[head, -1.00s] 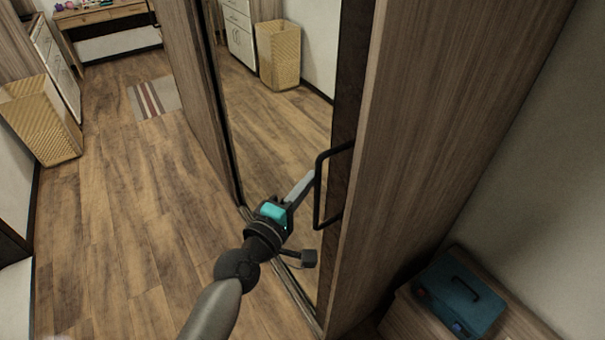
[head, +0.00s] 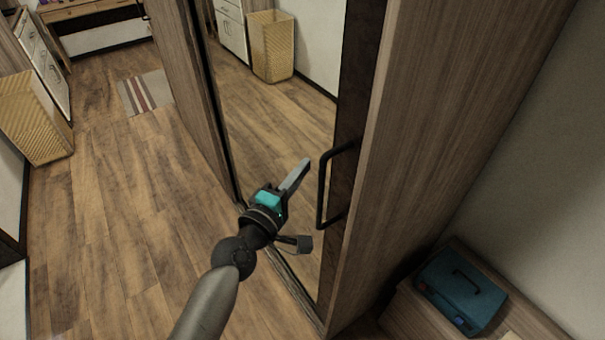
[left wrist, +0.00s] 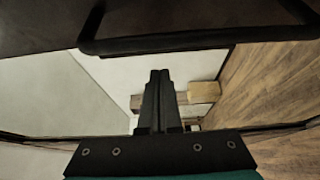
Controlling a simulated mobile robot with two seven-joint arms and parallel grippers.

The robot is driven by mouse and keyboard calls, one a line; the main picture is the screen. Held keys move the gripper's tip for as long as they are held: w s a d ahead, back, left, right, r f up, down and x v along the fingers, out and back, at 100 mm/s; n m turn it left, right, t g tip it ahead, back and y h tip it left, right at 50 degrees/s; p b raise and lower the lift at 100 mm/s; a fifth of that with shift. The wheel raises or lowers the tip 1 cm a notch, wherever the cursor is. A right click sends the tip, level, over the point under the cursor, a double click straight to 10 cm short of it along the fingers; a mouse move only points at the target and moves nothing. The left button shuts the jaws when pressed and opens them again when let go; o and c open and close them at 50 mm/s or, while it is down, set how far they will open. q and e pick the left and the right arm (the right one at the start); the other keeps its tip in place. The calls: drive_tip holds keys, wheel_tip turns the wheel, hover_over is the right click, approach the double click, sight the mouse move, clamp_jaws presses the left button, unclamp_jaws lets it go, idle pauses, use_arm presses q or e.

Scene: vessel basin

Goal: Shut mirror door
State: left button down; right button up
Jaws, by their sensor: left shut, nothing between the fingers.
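The mirror door (head: 275,130) is a tall reflective panel between wood-grain cabinet sides, with a dark strip along its right edge. A black bar handle (head: 322,190) stands out from that strip; it also crosses the top of the left wrist view (left wrist: 190,42). The door looks about in line with the cabinet front, but I cannot tell whether it is fully shut. My left gripper (head: 304,164) is shut and empty in front of the mirror, left of the handle and apart from it. Its closed fingers show in the left wrist view (left wrist: 160,78). My right gripper is out of view.
A teal box (head: 462,290) sits on a low wooden cabinet at the lower right. A wicker basket (head: 35,115) stands on the left, and another basket (head: 271,48) shows in the mirror. A striped rug (head: 146,92) lies farther back. The wooden floor between is clear.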

use_arm(q)
drive_tip(key=v, duration=0.9)
drive_tip(key=shift+s+b, duration=0.3)
drive_tip(key=shift+s, duration=0.15)
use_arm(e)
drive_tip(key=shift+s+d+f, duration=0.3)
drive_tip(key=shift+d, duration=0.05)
use_arm(q)
drive_tip(key=shift+a, duration=0.15)
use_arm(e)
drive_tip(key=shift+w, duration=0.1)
